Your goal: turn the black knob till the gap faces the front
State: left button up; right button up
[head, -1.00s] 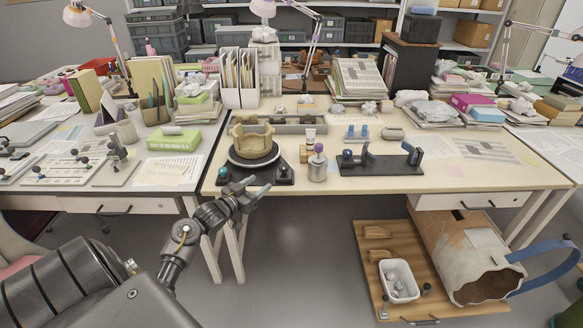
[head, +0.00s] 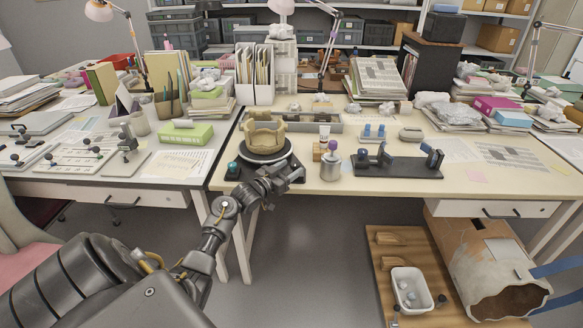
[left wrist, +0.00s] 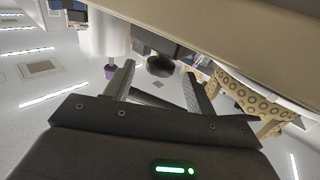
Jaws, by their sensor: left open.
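The tan, incomplete vessel (head: 265,134) stands on a round turntable (head: 246,158) over a dark base, near the front edge of the middle table. Which way its gap faces is hard to tell. A teal knob (head: 233,168) is at the base's front left. My left gripper (head: 296,176) is at the base's front right and mostly hides the black knob in the head view. In the left wrist view the black knob (left wrist: 160,66) lies between the tips of my open left fingers (left wrist: 158,75), with space on both sides. The vessel's ring-patterned wall (left wrist: 262,102) shows at right. My right gripper is out of view.
A metal jar with a purple top (head: 331,165) stands just right of the base. A black stand with blue clamps (head: 398,166) is further right. A green box (head: 186,135) lies at left. A white bin (head: 411,289) is on a board on the floor.

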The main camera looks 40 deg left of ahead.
pick_arm(q)
jog(key=shift+w, duration=1)
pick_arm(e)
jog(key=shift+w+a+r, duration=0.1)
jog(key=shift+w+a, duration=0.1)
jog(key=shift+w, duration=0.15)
pick_arm(q)
jog(key=c, duration=0.9)
jog(key=shift+a, duration=0.1)
jog(key=shift+c, duration=0.3)
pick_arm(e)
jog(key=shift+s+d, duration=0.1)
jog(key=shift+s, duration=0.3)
